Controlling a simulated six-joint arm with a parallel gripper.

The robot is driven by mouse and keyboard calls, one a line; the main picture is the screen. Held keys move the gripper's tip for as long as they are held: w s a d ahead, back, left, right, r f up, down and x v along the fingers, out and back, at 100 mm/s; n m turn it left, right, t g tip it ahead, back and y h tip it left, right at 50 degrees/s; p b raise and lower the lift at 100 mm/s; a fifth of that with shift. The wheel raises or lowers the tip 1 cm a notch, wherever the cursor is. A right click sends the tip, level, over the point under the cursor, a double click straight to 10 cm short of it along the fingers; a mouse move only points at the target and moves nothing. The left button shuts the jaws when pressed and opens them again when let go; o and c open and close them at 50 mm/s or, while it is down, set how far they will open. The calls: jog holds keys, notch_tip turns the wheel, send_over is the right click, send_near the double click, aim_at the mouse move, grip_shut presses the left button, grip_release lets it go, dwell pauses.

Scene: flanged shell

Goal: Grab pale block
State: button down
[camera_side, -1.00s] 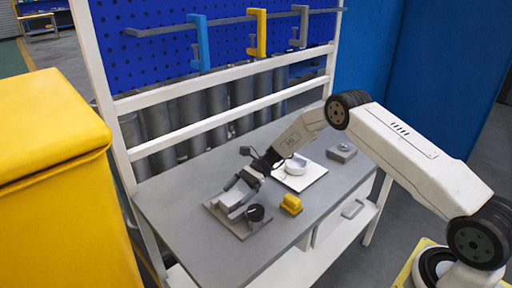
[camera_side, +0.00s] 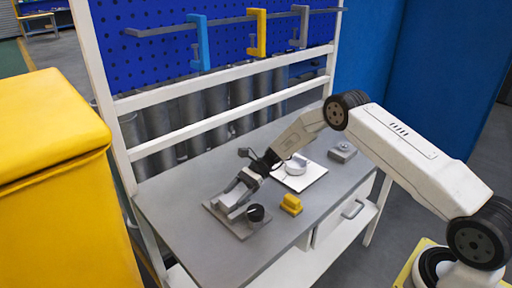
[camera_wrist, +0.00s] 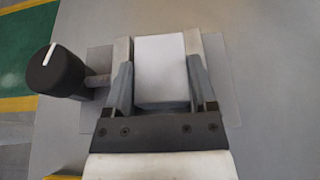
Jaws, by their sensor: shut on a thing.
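The pale block (camera_wrist: 161,70) sits between the two fingers of my gripper (camera_wrist: 159,78) in the wrist view, with a finger against each side. My gripper is shut on it. In the side view my gripper (camera_side: 238,193) is low over a grey plate (camera_side: 213,208) on the table, and the block is mostly hidden there by the fingers. In the wrist view the grey plate (camera_wrist: 224,90) lies beneath the block and the fingers. Whether the block touches the plate cannot be told.
A black knob (camera_side: 256,213) stands at the plate's near right and shows large at left in the wrist view (camera_wrist: 56,74). A yellow block (camera_side: 291,204) lies right of it. A white plate with a round white part (camera_side: 297,167) and a grey fixture (camera_side: 342,152) stand further right.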

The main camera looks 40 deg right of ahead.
aim_at(237, 194)
jog(key=shift+r, duration=0.2)
notch_tip(237, 194, up, 10)
jog(key=shift+f, duration=0.15)
dwell(0.6)
dwell(0.5)
